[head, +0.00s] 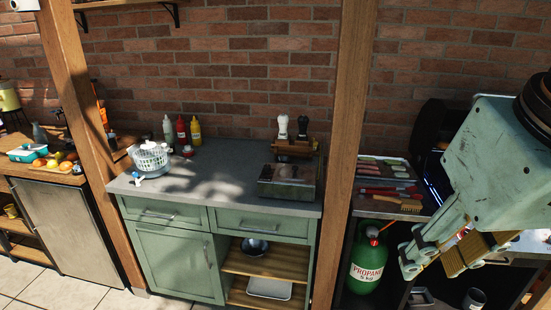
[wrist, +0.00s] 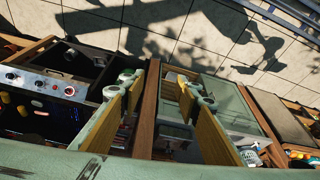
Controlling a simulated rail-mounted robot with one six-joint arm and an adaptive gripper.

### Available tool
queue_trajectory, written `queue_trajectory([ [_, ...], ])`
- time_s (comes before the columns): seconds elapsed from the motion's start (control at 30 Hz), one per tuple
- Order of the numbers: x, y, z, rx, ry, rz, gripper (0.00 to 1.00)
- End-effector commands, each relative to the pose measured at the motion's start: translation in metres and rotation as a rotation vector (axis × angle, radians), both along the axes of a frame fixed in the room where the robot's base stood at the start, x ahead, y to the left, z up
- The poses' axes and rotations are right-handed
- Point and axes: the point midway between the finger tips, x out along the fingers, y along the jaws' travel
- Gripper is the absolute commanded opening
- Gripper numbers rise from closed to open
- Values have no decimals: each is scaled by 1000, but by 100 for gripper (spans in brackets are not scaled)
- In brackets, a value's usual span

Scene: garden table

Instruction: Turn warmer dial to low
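A low grey-green metal box (head: 287,180), which looks like the warmer, sits at the right end of the grey counter in the head view. Its dial is too small to make out, and its setting cannot be read. My gripper (head: 432,262) hangs at the right of the head view, well apart from the box and past the wooden post. In the wrist view my gripper (wrist: 158,90) has its two yellow-padded fingers spread with nothing between them. I cannot make out the warmer in the wrist view.
The wooden post (head: 345,150) stands between the counter and my arm. A grill with knobs (wrist: 40,82) shows left in the wrist view. A salad spinner (head: 150,157) and bottles (head: 181,130) stand on the counter (head: 225,170).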

Motion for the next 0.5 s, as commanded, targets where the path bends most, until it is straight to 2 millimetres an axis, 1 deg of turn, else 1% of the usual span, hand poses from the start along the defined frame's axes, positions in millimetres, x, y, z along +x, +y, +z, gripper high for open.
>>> queue_trajectory([
  [0.03, 10, 2, 7, 1, 2, 9, 30],
  [0.2, 45, 9, 24, 4, 3, 43, 30],
  [0.5, 107, 24, 48, 9, 3, 103, 30],
])
